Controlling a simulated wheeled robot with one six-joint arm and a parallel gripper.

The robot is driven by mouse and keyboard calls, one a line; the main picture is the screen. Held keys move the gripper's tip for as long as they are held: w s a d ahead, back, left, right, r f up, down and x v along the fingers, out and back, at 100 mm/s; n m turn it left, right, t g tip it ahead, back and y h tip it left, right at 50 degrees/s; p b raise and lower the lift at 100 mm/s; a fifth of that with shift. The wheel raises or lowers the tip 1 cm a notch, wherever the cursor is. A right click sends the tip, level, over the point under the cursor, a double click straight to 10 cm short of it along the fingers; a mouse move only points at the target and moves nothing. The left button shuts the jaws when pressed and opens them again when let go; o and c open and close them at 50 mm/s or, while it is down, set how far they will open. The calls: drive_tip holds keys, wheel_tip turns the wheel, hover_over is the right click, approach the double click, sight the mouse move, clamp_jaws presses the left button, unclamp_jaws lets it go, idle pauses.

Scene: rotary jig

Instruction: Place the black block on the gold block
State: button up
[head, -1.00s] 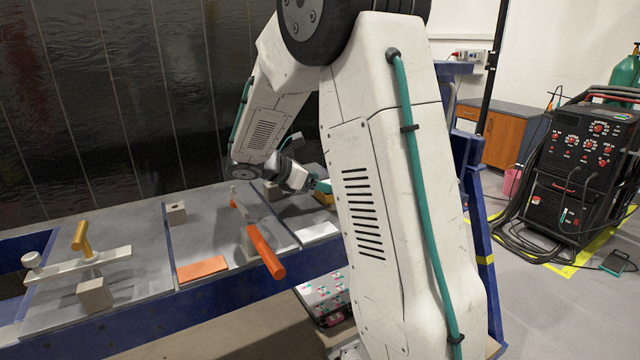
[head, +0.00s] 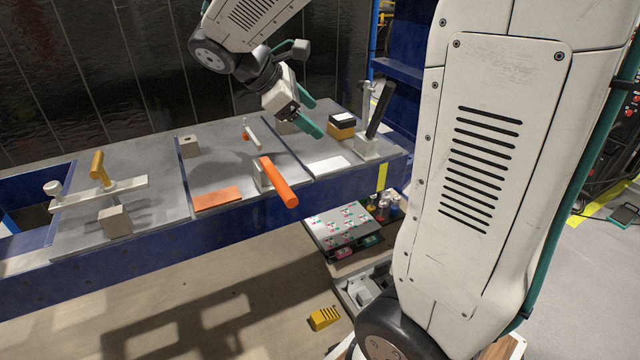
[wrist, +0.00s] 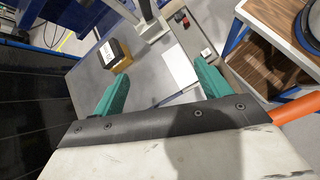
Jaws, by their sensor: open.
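The black block (head: 341,120) sits on top of the gold block (head: 341,133), at the right end of the bench. They look stacked and touching. In the wrist view the black block (wrist: 113,51) also rests on the gold block (wrist: 123,66), ahead of my gripper and left of centre. My gripper (head: 316,119) is open, with its teal fingers apart and nothing between them. In the head view it is just left of the stack and clear of it. Both fingers also show in the wrist view (wrist: 162,68).
A grey fixture with a tilted black lever (head: 380,108) stands right of the stack. A white plate (head: 327,167) lies in front. An orange-handled lever (head: 279,183), an orange plate (head: 217,199) and a gold-handled clamp (head: 99,168) are further left. A dark wall panel stands behind.

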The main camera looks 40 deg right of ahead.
drive_tip(key=s+a+f+m+t+y, duration=0.1)
drive_tip(key=s+a+m+y, duration=0.3)
drive_tip(key=s, duration=0.5)
drive_tip(key=s+a+f+m+t+y, duration=0.2)
drive_tip(key=s+a+m, duration=0.4)
drive_tip(key=s+a, duration=0.3)
drive_tip(key=shift+s+a+f+t+y, duration=0.2)
drive_tip(key=shift+s+t+y, duration=0.3)
drive_tip(key=shift+y, duration=0.6)
